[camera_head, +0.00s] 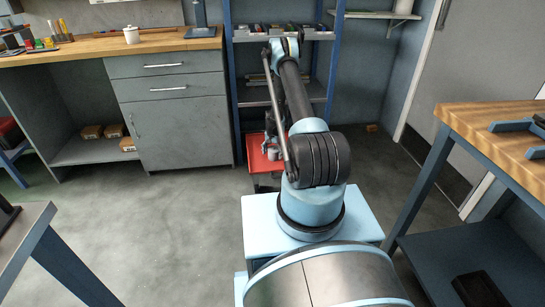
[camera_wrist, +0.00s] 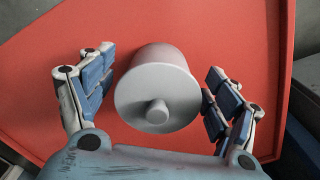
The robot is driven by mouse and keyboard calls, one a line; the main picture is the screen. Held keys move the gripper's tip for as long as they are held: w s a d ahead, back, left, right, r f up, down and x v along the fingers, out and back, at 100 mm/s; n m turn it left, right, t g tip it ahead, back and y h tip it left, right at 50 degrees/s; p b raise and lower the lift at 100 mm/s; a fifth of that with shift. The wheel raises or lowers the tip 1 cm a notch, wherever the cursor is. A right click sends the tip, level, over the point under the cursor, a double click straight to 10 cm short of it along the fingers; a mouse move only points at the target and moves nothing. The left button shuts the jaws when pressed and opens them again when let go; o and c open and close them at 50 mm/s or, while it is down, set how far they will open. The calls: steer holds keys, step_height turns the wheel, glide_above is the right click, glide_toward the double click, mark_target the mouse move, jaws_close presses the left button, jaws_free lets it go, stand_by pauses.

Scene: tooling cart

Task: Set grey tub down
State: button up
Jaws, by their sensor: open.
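The grey tub (camera_wrist: 178,58), with a pale lid and a round knob, stands on a red surface (camera_wrist: 250,40) in the wrist view. It appears upright, seen from above. My gripper (camera_wrist: 161,64) is open, with one blue-padded finger on each side of the tub. In the head view my gripper (camera_head: 271,150) is low over the red surface (camera_head: 258,166). My arm hides most of that spot, and I cannot make out the tub there.
A blue shelf rack (camera_head: 228,75) stands just behind the red surface. A grey cabinet with a wooden worktop (camera_head: 95,46) is at the left, bearing a white lidded pot (camera_head: 131,35). A wood-topped bench (camera_head: 480,118) is at the right. Open floor (camera_head: 165,215) lies at the left.

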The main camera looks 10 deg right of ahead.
step_height(320, 180, up, 11)
steer(key=shift+r, duration=0.2)
steer(key=s+r+n, duration=0.1)
steer(key=s+r, duration=0.3)
steer(key=r, duration=0.6)
steer(key=s+r+n, duration=0.1)
steer(key=s+r, duration=0.3)
steer(key=r, duration=0.6)
steer(key=s+r+n, duration=0.1)
steer(key=s+r, duration=0.3)
steer(key=r, duration=0.7)
steer(key=s+r+n+t, duration=0.1)
steer(key=s+r, duration=0.4)
steer(key=s, duration=0.3)
steer(key=s+r, duration=0.5)
steer(key=s, duration=0.3)
steer(key=s+f+n, duration=0.1)
steer(key=s+f, duration=0.1)
steer(key=s, duration=1.2)
steer(key=s+f+n+t, duration=0.1)
steer(key=s+f+n, duration=0.1)
steer(key=s, duration=1.2)
steer(key=shift+f, duration=0.3)
steer(key=shift+d, duration=0.1)
